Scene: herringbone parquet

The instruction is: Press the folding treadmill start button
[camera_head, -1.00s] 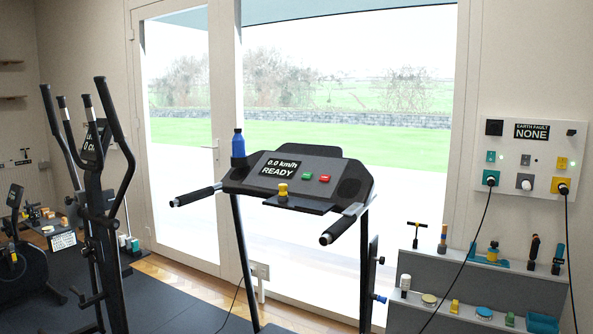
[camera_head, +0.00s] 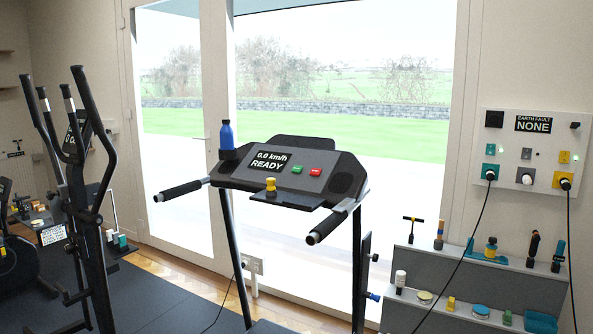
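The folding treadmill (camera_head: 335,184) stands upright in the middle of the head view, its console facing me. Its display (camera_head: 269,161) reads "0.0 km/h READY". A green button (camera_head: 298,169), likely the start button, sits right of the display. A red button (camera_head: 316,172) is just right of the green one. A yellow-topped knob or key (camera_head: 270,187) stands on the small ledge below the display. A blue bottle (camera_head: 226,135) stands in the holder at the console's left end. Neither of my grippers shows in the view.
An elliptical trainer (camera_head: 85,190) stands at the left. Two handlebars (camera_head: 330,224) stick out toward me from the console. A grey stepped shelf (camera_head: 470,279) with small items is at the right. A wall panel (camera_head: 533,150) reads "EARTH FAULT NONE", with cables hanging from it.

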